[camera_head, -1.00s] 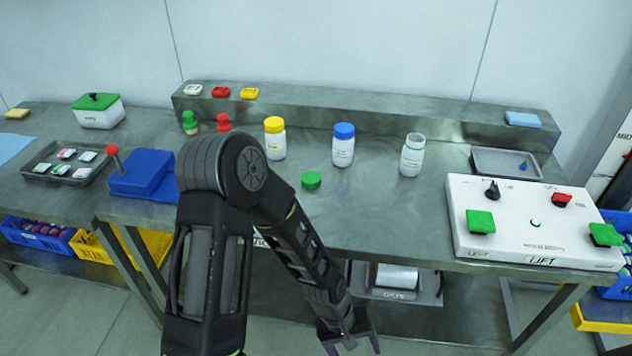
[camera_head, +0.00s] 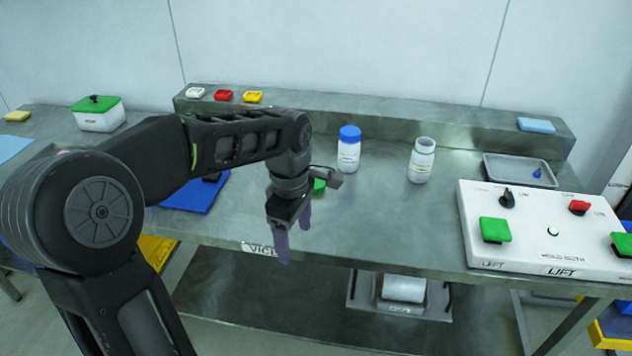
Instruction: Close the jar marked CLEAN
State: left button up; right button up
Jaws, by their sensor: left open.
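An open white jar (camera_head: 422,160) stands upright without a lid on the metal table, right of centre. Its label is too small to read. A white jar with a blue lid (camera_head: 349,148) stands upright to its left. My left gripper (camera_head: 293,240) is open and empty, fingers pointing down, near the table's front edge and in front of the green lid in the picture. The yellow-lidded jar is hidden behind my left arm. My right gripper is not in view.
A white control box (camera_head: 530,235) with green buttons stands at the right. A grey tray (camera_head: 515,172) lies behind it. A raised shelf (camera_head: 400,118) runs along the back, holding small white, red and yellow pieces. The table between the open jar and the front edge is clear.

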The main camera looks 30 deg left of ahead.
aim_at(421, 157)
jog(key=i+j, duration=0.2)
jog(key=i, duration=0.25)
jog(key=i+j, duration=0.25)
jog(key=i, duration=0.15)
